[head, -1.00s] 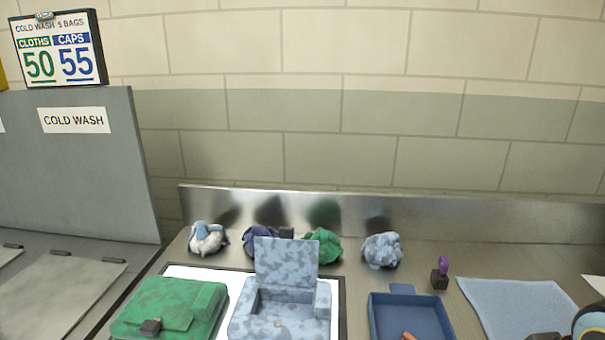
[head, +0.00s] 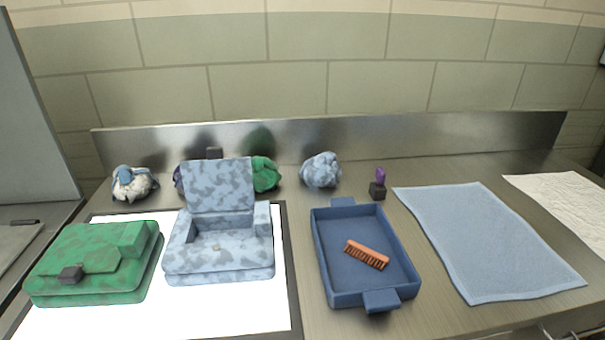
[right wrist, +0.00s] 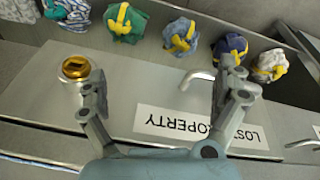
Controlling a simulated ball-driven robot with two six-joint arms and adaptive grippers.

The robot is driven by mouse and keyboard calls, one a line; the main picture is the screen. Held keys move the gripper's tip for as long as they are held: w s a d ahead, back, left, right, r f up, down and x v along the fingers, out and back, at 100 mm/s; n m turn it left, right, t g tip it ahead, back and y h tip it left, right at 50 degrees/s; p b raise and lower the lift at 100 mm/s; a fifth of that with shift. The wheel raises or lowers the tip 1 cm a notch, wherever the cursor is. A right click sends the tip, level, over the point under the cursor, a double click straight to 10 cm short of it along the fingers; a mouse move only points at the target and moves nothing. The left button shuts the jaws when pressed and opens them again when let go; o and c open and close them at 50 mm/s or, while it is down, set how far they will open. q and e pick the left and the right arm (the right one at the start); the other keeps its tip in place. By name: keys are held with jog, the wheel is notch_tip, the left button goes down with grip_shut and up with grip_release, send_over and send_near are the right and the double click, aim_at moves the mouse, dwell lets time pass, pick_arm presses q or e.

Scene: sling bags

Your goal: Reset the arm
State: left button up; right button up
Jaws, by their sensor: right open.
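My right gripper (right wrist: 160,92) shows in the right wrist view. Its two fingers are spread wide with nothing between them, over a grey metal surface with a "LOST PROPERTY" label (right wrist: 205,128). A round gold object (right wrist: 76,67) lies close by the left finger; I cannot tell whether they touch. Neither gripper shows in the head view. There, a green bag (head: 100,262) lies closed on the white panel, beside a light blue patterned bag (head: 218,250) with its flap raised.
A blue tray (head: 328,268) holds an orange brush (head: 367,254). A blue towel (head: 480,240) and a white cloth (head: 565,200) lie to the right. Crumpled cloth bundles, including a light blue one (head: 320,170), stand along the back. More bundles with yellow bands (right wrist: 180,36) show in the right wrist view.

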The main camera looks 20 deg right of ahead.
jog(key=s+d+f+g+b, duration=0.1)
jog(key=s+f+b, duration=0.3)
jog(key=f, duration=0.7)
jog(key=s+f+b, duration=0.3)
jog(key=s+f, duration=0.2)
jog(key=f, duration=0.6)
jog(key=s+f+b, duration=0.4)
jog(key=s+f, duration=0.7)
jog(key=shift+s+d+f+g, duration=0.2)
jog(key=shift+s+d+g, duration=0.05)
jog(key=shift+s+g, duration=0.1)
jog(key=shift+c, duration=0.3)
